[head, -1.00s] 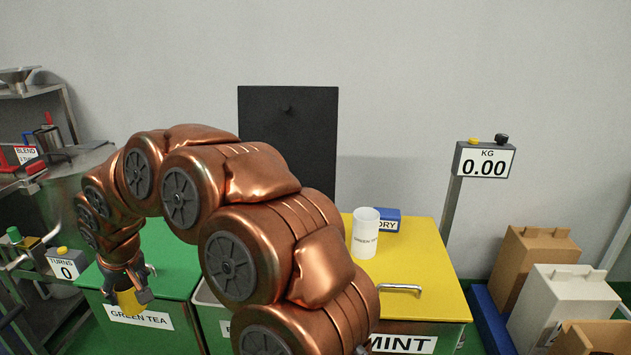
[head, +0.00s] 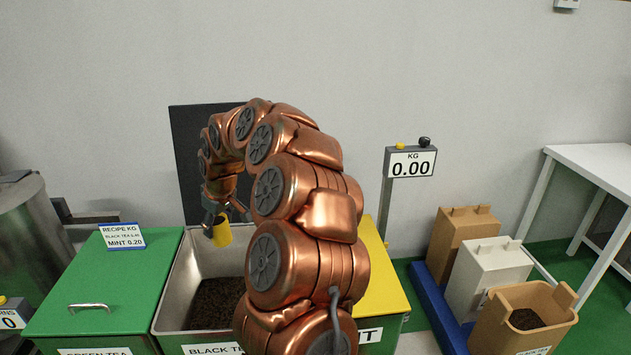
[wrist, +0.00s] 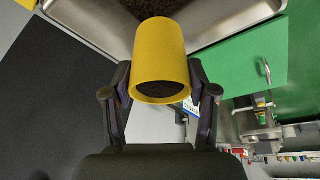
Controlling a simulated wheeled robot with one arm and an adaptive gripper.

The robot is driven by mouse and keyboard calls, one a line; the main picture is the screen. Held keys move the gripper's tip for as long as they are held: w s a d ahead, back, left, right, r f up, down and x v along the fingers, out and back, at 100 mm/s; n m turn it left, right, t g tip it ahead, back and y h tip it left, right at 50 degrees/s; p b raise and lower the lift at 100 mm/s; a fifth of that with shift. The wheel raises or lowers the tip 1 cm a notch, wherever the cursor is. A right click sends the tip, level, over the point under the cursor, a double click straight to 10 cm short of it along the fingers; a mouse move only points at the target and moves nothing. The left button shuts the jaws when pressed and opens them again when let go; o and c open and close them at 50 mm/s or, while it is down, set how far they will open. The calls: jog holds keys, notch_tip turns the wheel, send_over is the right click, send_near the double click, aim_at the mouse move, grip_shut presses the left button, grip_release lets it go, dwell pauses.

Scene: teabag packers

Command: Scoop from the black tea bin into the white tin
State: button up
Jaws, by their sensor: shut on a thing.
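The black tea bin (head: 168,290) stands open, with dark loose tea (head: 215,300) low inside; my arm hides its right side. My gripper (head: 226,212) is shut on a yellow scoop (head: 221,234) above the back of this bin, clear of the tea. The scoop also shows between the fingers in the wrist view (wrist: 160,55); its inside looks dark, and I cannot tell whether it holds tea. The white tin (head: 487,278) stands at the right, between two brown-toned tins, its top apparently closed.
The closed green tea bin (head: 100,285) is left of the black tea bin, bearing a recipe sign (head: 123,236). The yellow-lidded mint bin (head: 385,280) is right, partly hidden. A scale display (head: 410,163) reads 0.00. A tan tin (head: 520,330) stands open with dark contents.

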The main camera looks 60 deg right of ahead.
jog(key=shift+s+d+r+g+h+p, duration=0.35)
jog(key=shift+s+d+p, duration=0.6)
jog(key=shift+s+d, duration=2.25)
jog(key=shift+s+d+r+g+h+p, duration=0.2)
jog(key=shift+s+d+r+g+p, duration=0.55)
jog(key=shift+s+d, duration=2.45)
jog(key=shift+s+d+r+g+h+p, duration=0.1)
jog(key=shift+s+d+g+h+p, duration=0.25)
jog(key=shift+s+d+p, duration=1.85)
jog(key=d+g+b, duration=0.1)
jog(key=d+f+g+h+b, duration=0.1)
jog(key=b, duration=0.1)
jog(key=d+g+b, duration=0.1)
jog(key=b, duration=0.1)
jog(key=shift+s+f, duration=0.25)
jog(key=shift+s, duration=0.15)
jog(key=w+g+h+b, duration=0.1)
jog(key=g+h, duration=0.2)
jog(key=g, duration=0.1)
jog(key=a+n+g+h+b, duration=0.1)
jog(key=g+h+b, duration=0.1)
jog(key=g+h, duration=0.1)
jog(key=w+n+g+h+b, duration=0.1)
jog(key=g+h, duration=0.2)
jog(key=g, duration=0.2)
jog(key=shift+w+a+r+b, duration=0.1)
jog(key=shift+w+a+b, duration=0.1)
jog(key=shift+w+b, duration=0.15)
jog(key=shift+r+p, duration=0.3)
jog(key=shift+p, duration=1.3)
